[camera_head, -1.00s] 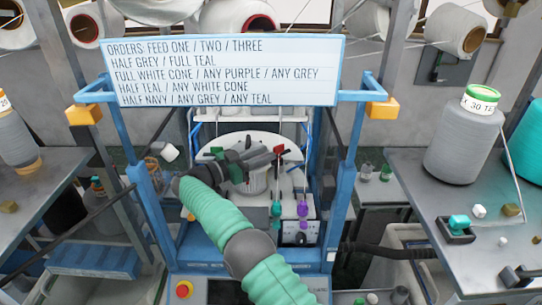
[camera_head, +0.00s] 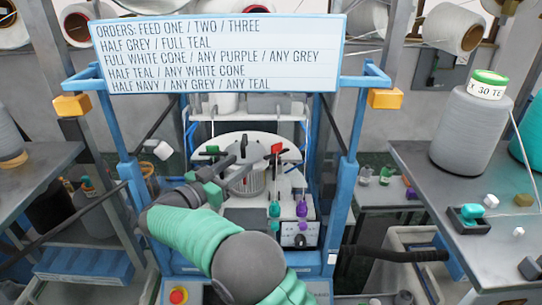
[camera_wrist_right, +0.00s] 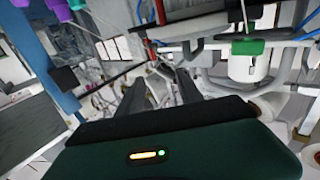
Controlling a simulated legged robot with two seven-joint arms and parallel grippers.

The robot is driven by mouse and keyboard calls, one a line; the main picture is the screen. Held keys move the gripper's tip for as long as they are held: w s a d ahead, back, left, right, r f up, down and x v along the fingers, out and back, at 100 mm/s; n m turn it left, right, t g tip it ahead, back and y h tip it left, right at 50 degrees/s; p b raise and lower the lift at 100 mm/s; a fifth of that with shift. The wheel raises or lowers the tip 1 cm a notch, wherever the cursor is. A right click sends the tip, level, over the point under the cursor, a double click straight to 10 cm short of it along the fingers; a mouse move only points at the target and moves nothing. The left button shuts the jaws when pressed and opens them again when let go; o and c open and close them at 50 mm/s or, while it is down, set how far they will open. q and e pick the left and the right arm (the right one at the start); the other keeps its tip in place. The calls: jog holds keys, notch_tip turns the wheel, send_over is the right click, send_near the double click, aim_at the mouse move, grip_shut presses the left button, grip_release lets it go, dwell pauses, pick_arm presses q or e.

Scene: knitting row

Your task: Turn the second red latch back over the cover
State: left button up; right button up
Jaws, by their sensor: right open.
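A red latch (camera_head: 277,148) stands at the right part of the round white plate (camera_head: 235,141) in the middle of the machine. I see only one red latch clearly; a second one cannot be told apart. The cover cannot be made out surely. A ribbed grey cylinder (camera_head: 247,183) sits at the plate's middle, partly behind my gripper. My right gripper (camera_head: 247,158) is open over the plate, left of the red latch and apart from it. In the right wrist view its two dark fingers (camera_wrist_right: 163,95) are spread with nothing between them. My left gripper is not in view.
Blue frame posts (camera_head: 345,195) stand on both sides, with an order board (camera_head: 215,55) above. A green block (camera_head: 212,150) is at the plate's left. Teal (camera_head: 274,209) and purple (camera_head: 302,208) parts hang in front. A table (camera_head: 470,180) with a grey cone (camera_head: 468,130) is right.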

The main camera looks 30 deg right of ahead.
jog(key=s+a+n+t, duration=0.1)
jog(key=s+a, duration=0.1)
jog(key=s, duration=0.2)
jog(key=y+p, duration=0.1)
jog(key=p, duration=0.5)
send_near(274, 149)
jog(key=shift+t, duration=0.3)
jog(key=x, duration=0.9)
jog(key=shift+s+d, duration=0.1)
jog(key=shift+s, duration=0.05)
jog(key=shift+d+f, duration=0.1)
jog(key=shift+d, duration=0.25)
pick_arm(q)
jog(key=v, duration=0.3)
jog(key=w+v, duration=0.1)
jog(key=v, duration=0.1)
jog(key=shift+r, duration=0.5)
pick_arm(e)
jog(key=shift+w+d+f, duration=0.1)
jog(key=shift+w, duration=0.25)
jog(key=shift+c, duration=0.4)
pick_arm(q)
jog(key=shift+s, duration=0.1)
pick_arm(e)
jog(key=shift+s, duration=0.1)
grip_shut()
